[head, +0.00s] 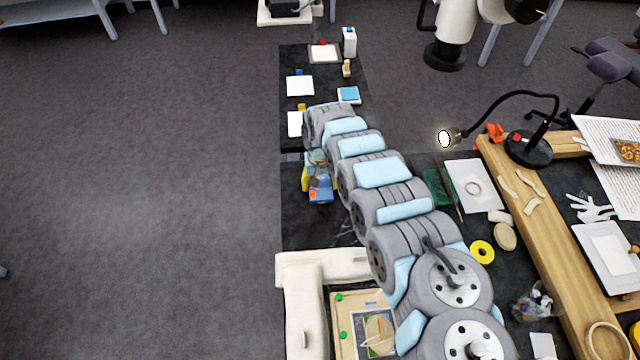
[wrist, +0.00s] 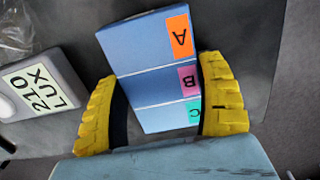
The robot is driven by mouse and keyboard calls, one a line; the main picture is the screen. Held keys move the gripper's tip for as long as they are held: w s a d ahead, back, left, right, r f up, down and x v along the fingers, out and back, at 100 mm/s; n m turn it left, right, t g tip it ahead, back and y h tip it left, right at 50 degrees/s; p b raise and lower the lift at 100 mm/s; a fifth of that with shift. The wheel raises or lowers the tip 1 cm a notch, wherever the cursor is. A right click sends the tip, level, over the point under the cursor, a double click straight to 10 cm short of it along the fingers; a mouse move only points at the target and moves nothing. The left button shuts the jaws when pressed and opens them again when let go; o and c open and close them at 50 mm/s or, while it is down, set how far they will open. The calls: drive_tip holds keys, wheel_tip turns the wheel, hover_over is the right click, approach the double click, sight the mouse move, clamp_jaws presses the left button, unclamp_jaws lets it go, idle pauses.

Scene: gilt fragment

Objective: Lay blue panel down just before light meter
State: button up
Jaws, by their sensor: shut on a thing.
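The blue panel (wrist: 152,75) has three bands with an orange A, a magenta B and a teal C label. My gripper (wrist: 165,108) has its yellow fingers shut on the panel's two sides. In the head view, my gripper (head: 319,180) holds the panel (head: 321,196) over the dark bench top near its left edge. Whether the panel touches the bench is unclear. The light meter (wrist: 40,88), a grey case reading 210 LUX, lies left of the panel in the wrist view, apart from it. I cannot make the meter out in the head view.
White cards (head: 300,86) and a blue-topped pad (head: 349,95) lie on the bench's far part. A pale frame (head: 300,262) stands nearer. Right are a green mat (head: 436,187), a lamp (head: 530,148) and a wooden beam (head: 540,235). Clear plastic (wrist: 15,35) lies near the meter.

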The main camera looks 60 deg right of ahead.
drive_tip(key=o, duration=1.2)
drive_tip(key=shift+r+p, duration=0.65)
drive_tip(key=shift+r, duration=5.45)
